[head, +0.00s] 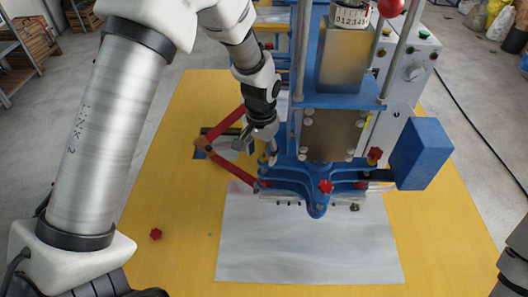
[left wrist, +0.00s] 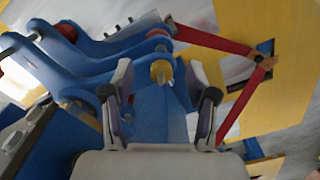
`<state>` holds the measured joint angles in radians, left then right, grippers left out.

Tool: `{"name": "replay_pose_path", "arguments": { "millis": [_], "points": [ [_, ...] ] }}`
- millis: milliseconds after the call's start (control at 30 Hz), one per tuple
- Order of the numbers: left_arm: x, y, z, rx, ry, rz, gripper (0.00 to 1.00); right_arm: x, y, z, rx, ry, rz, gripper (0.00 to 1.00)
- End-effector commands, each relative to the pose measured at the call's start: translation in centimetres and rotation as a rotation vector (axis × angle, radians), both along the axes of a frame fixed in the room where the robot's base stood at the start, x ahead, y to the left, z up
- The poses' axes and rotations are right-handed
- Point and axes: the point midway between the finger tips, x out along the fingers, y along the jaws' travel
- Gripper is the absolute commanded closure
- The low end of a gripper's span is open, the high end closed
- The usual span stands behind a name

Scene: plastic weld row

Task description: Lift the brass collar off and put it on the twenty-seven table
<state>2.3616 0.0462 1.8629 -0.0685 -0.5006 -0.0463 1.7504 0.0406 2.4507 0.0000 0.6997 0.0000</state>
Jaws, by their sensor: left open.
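The brass collar (left wrist: 161,71) is a small yellow-gold ring on a thin post at the blue press in the left wrist view. In the head view a bit of it (head: 263,159) shows beside my left gripper (head: 259,149). My left gripper also shows in the left wrist view (left wrist: 160,78), open, with its fingers apart and the collar between them in the picture. I cannot tell if either finger touches it. No number twenty-seven is readable on any table. My right gripper is out of view.
The blue press (head: 318,178) stands on a yellow table (head: 165,215) with a grey sheet (head: 305,245) in front. A red hinged arm (head: 226,122) lies close to my left gripper. A blue box (head: 421,153) sticks out right.

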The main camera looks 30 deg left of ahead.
Motion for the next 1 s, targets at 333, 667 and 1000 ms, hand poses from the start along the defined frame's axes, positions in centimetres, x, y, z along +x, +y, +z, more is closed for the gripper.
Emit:
{"name": "replay_pose_path", "arguments": {
  "millis": [333, 667, 1000],
  "points": [
    [0.0, 0.0, -1.7, 0.0, -0.002, 0.0, 0.49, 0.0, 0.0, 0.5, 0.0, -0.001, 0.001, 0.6],
    [0.0, 0.0, -1.7, 0.0, -0.001, 0.0, 1.0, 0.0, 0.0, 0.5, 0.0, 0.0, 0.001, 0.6],
    [0.1, 0.0, -1.1, 0.0, -0.003, 0.0, 1.0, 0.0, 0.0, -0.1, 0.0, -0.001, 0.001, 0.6]
  ]
}}
